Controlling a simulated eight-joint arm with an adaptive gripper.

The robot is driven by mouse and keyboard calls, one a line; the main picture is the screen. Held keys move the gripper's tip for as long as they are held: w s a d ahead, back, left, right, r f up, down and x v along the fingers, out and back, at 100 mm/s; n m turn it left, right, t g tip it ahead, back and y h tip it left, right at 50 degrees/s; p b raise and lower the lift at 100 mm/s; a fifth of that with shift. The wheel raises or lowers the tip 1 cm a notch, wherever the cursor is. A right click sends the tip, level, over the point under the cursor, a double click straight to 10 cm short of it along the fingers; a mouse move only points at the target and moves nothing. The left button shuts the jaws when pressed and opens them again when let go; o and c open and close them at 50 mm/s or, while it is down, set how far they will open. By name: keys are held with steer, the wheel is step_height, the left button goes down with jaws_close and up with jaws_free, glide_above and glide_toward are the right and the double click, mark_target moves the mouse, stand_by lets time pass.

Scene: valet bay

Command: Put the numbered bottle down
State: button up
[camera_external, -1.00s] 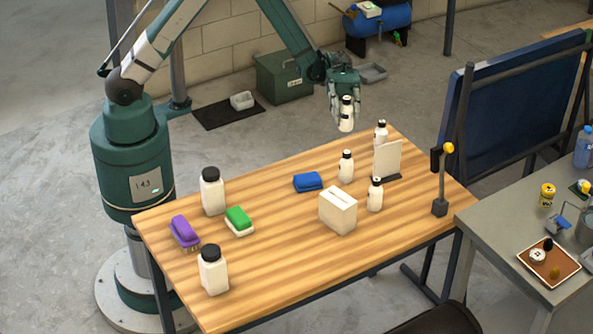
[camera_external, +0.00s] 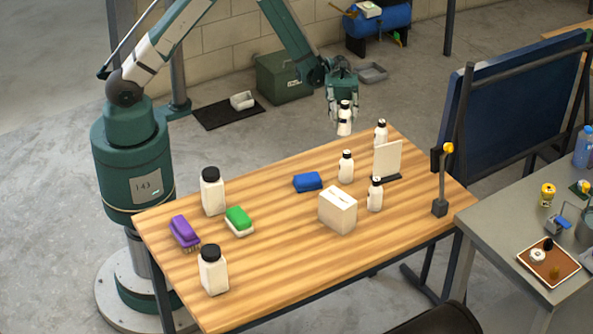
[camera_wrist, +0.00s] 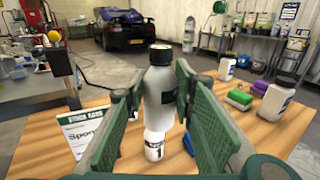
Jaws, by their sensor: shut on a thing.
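My gripper (camera_external: 343,108) is shut on a white bottle with a black cap (camera_external: 344,122). In the wrist view the held bottle (camera_wrist: 160,92) is upright between the green fingers; a dark patch shows on its side, but I cannot read a number. In the external view it appears in the air by the table's far edge. Small white bottles stand on the wooden table (camera_external: 270,262): one beside the white card (camera_external: 381,131), one nearer the middle (camera_external: 346,168), one in front of the card (camera_external: 375,196). A bottle labelled 1 (camera_wrist: 154,147) shows below the held one.
The stock card (camera_external: 387,158), a cream box (camera_external: 338,211), and a blue sponge or brush (camera_external: 307,182) are on the table. Large bottles (camera_external: 213,192) and green (camera_external: 238,219) and purple (camera_external: 184,231) items are at left. A post (camera_external: 441,185) stands at the right edge.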

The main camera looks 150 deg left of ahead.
step_height(320, 180, down, 11)
steer(key=shift+b, duration=1.15)
steer(key=shift+f+b, duration=0.5)
steer(key=shift+f, duration=1.4)
steer(key=shift+f, duration=0.15)
steer(key=o, duration=1)
steer(key=shift+s+a+r, duration=0.1)
steer(key=shift+s+r, duration=0.1)
steer(key=p+v, duration=0.2)
steer(key=v, duration=0.9)
steer(key=shift+s+a+f, duration=0.1)
steer(key=shift+s+a, duration=0.1)
